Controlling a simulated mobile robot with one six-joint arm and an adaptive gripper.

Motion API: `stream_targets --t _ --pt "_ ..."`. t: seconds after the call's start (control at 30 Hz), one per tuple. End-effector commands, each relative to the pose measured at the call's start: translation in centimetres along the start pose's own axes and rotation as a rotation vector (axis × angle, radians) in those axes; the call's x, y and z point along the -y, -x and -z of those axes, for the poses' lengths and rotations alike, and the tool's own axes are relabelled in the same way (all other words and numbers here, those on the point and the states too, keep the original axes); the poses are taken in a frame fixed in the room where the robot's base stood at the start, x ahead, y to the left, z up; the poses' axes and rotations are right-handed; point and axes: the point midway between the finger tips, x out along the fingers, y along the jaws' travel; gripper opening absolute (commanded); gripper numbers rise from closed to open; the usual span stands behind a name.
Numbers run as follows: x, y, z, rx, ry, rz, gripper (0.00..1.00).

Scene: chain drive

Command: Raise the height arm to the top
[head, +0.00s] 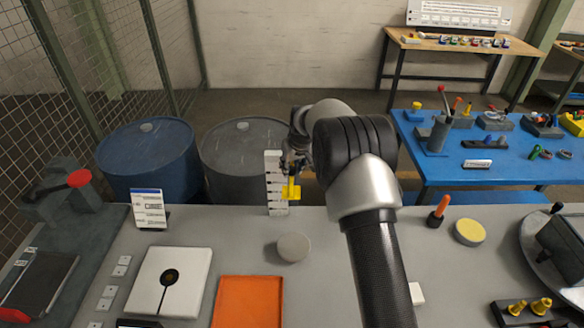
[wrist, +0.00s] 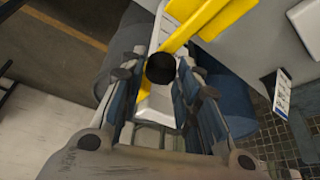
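The height arm is a yellow piece (head: 290,190) on a pale notched upright column (head: 274,170) at the far edge of the grey bench, low to middle on it. In the wrist view, yellow bars (wrist: 215,20) cross the top and a round black knob (wrist: 160,68) sits in front of the pale column (wrist: 158,108). My gripper (head: 295,160) is just above the yellow piece in the head view. In the wrist view its fingers (wrist: 160,88) stand apart on both sides of the knob, with gaps visible. The gripper looks open; any contact is unclear.
A grey round disc (head: 294,247), an orange tray (head: 247,303) and a white plate (head: 171,281) lie on the bench. A label card (head: 149,208) stands left of the column. Blue (head: 150,160) and grey (head: 240,158) drums stand behind the bench.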

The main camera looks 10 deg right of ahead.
Motion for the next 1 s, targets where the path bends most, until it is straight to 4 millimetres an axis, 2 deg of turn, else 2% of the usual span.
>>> stream_targets --t 0.2,0.57,0.77,1.0 --pt "0.0 -0.1 -0.1 0.002 0.000 0.000 0.47" --pt "0.0 0.2 -0.1 0.002 0.000 0.000 0.47" --pt "0.0 3.2 0.0 0.000 0.000 0.000 0.47" --pt "0.0 8.4 0.0 -0.001 0.000 0.000 0.47"
